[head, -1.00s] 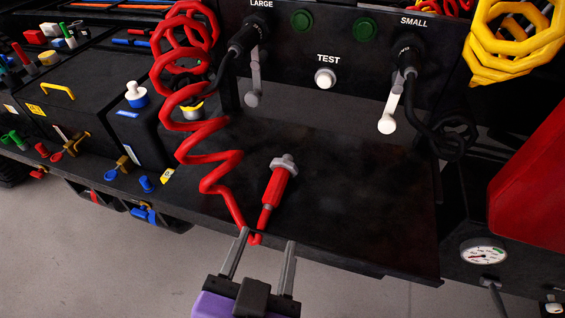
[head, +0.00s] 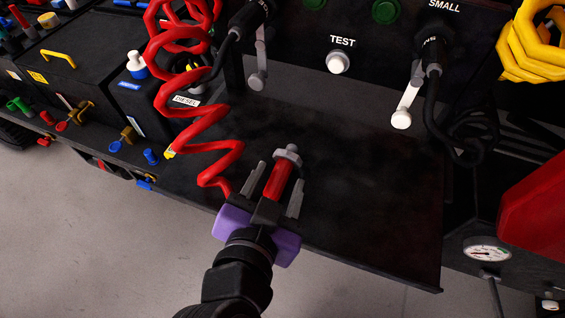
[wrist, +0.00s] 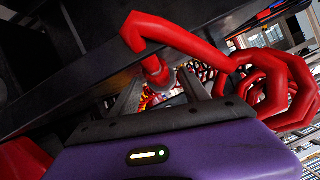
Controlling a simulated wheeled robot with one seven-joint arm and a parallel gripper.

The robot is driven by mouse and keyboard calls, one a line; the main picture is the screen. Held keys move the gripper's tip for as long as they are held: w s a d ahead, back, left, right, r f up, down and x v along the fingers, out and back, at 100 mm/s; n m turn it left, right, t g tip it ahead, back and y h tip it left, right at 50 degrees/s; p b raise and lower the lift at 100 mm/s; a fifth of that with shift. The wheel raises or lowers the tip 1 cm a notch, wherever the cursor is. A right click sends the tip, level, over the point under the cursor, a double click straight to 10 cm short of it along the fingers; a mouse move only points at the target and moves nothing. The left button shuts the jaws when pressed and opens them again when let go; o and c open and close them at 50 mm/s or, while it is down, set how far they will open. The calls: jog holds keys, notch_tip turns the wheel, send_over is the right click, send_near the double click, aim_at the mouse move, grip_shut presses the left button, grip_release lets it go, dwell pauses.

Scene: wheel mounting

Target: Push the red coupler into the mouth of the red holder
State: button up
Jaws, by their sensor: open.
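The red coupler (head: 279,179) has a grey collar and tip and sits at the end of a red coiled hose (head: 207,131). In the head view it is over the dark shelf, its grey tip pointing away from me toward the panel. My gripper (head: 275,184) is open, with one grey finger on each side of the coupler's red body. The head view does not tell whether the fingers touch it. In the wrist view a bent red hose (wrist: 190,42) runs down between the fingers (wrist: 158,90). I cannot pick out the red holder in either view.
The dark shelf (head: 370,205) is bare to the right of the coupler. Behind it stands a black panel with a white TEST button (head: 337,62) and two white-tipped levers. A pressure gauge (head: 487,252) and a red body (head: 550,205) are at right.

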aim_at(279, 178)
jog(key=shift+w+d+f, duration=0.15)
jog(key=shift+w+f, duration=0.15)
jog(key=shift+w, duration=0.3)
grip_shut()
jog(key=shift+r, duration=0.15)
notch_tip(279, 178, up, 20)
dwell(0.4)
jog(key=c, duration=0.8)
grip_release()
grip_shut()
